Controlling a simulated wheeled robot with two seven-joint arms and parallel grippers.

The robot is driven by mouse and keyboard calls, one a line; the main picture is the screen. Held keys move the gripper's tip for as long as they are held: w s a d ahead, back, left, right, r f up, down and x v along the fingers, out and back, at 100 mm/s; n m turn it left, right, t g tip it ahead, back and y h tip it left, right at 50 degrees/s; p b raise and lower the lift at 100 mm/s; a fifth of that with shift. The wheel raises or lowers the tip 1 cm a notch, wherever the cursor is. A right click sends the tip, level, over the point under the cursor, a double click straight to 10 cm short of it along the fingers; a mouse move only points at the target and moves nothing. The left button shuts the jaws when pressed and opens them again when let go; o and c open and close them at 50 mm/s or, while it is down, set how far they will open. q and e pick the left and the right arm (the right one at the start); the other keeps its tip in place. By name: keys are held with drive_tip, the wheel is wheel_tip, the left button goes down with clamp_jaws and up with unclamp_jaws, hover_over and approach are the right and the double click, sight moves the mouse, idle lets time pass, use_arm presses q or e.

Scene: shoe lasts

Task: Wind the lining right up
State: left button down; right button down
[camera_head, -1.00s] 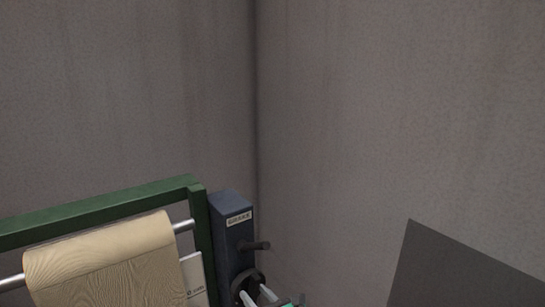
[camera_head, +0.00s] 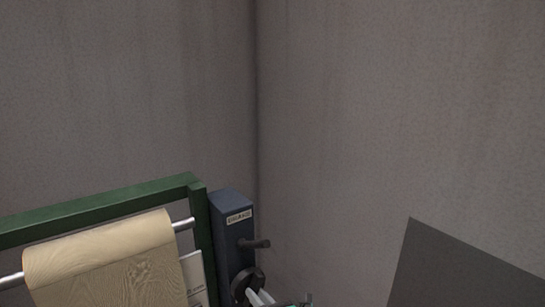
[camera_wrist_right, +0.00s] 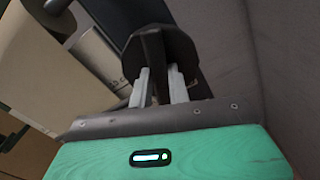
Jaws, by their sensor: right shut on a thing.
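The tan lining (camera_head: 110,265), with a wood-like grain, hangs over a metal roller (camera_head: 183,224) in a green frame (camera_head: 100,207). Its lower part is out of view. At the frame's right end stands a blue-grey post (camera_head: 232,215) with a label and a short dark peg. Low on the post is a dark round wheel or knob (camera_head: 244,279). My right gripper (camera_head: 258,297) is at this dark part, its pale fingers shut on it. In the right wrist view the dark knob (camera_wrist_right: 158,50) sits between the fingers (camera_wrist_right: 160,82). My left gripper is not in view.
A white printed card (camera_head: 194,274) is beside the lining, near the post. Grey walls (camera_head: 400,110) meet in a corner behind the post. A dark grey panel (camera_head: 455,270) stands at the lower right.

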drive_tip(key=shift+m, duration=0.5)
drive_tip(key=m, duration=0.3)
drive_tip(key=shift+m, duration=0.3)
drive_tip(key=m, duration=0.3)
drive_tip(key=shift+b, duration=0.3)
